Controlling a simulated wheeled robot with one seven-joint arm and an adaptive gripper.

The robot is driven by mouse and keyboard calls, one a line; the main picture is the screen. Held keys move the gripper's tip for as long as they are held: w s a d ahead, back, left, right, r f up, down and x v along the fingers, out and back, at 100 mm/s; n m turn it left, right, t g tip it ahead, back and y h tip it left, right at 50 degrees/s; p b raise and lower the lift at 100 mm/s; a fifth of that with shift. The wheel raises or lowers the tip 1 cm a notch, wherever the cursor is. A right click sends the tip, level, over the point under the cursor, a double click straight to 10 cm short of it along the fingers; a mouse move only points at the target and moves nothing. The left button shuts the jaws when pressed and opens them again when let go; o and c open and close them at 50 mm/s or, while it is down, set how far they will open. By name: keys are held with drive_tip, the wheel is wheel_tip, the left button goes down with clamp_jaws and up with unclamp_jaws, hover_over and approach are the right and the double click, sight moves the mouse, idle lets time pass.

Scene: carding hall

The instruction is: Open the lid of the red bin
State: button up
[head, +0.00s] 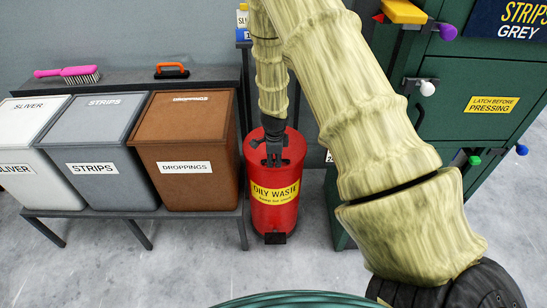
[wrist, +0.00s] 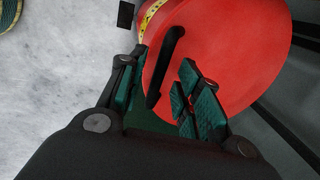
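The red bin (head: 274,212) stands on the floor, a round can with a yellow "OILY WASTE" label and a black pedal (head: 275,238) at its foot. Its red lid (head: 294,150) is down. In the wrist view the lid (wrist: 235,50) fills the upper middle, with a black bar handle (wrist: 166,62) on it. My gripper (head: 274,158) is over the lid, pointing down. In the wrist view my gripper (wrist: 161,85) is open, its green-padded fingers on either side of the handle. I cannot tell whether either finger touches it. My gripper hides part of the lid in the head view.
White (head: 20,165), grey (head: 95,165) and brown (head: 185,150) bins stand on a dark bench to the left. A pink brush (head: 68,74) and an orange-handled tool (head: 172,70) lie behind them. A green cabinet (head: 460,130) stands close on the right. The floor in front is clear.

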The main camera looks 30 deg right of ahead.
drive_tip(key=shift+f, duration=0.1)
clamp_jaws()
drive_tip(key=shift+r, duration=0.2)
